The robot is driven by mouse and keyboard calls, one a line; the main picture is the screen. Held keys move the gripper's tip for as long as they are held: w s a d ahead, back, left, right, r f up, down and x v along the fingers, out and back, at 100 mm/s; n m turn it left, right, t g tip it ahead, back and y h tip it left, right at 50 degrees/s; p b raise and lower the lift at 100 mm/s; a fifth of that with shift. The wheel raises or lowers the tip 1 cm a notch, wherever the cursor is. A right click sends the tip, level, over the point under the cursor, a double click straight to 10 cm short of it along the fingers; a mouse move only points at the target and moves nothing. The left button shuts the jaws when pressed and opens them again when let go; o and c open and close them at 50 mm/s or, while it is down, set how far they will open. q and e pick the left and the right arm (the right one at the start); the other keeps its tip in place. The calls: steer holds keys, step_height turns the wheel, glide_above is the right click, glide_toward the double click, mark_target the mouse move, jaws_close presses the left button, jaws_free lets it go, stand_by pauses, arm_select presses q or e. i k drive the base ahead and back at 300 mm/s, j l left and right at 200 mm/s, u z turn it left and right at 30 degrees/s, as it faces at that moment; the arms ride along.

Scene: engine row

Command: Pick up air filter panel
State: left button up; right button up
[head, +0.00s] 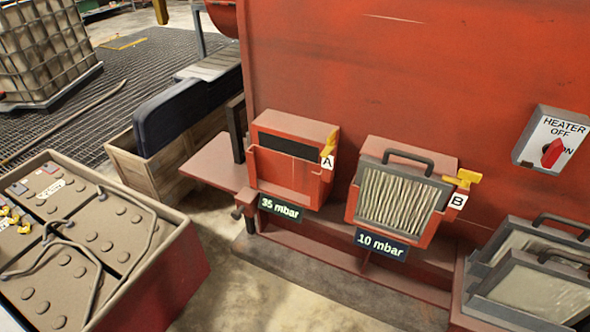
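An air filter panel (396,201) with pale pleats, a grey frame and a dark top handle sits upright in the red holder marked B, above a "10 mbar" label (381,245). Two more filter panels (535,290) with dark handles stand in a rack at the lower right, one behind the other, partly cut off by the picture's edge. The red holder (288,177) marked A, above a "35 mbar" label (280,208), shows a dark opening and no pleats or handle. Neither of my grippers is in view.
Yellow levers sit beside holders A (329,143) and B (463,178). A heater switch (552,139) with a red knob is on the red wall at right. A battery box (80,240) stands at lower left, a wooden crate (163,170) behind it. Floor between is clear.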

mark_target(554, 291)
steer(key=z, duration=1.75)
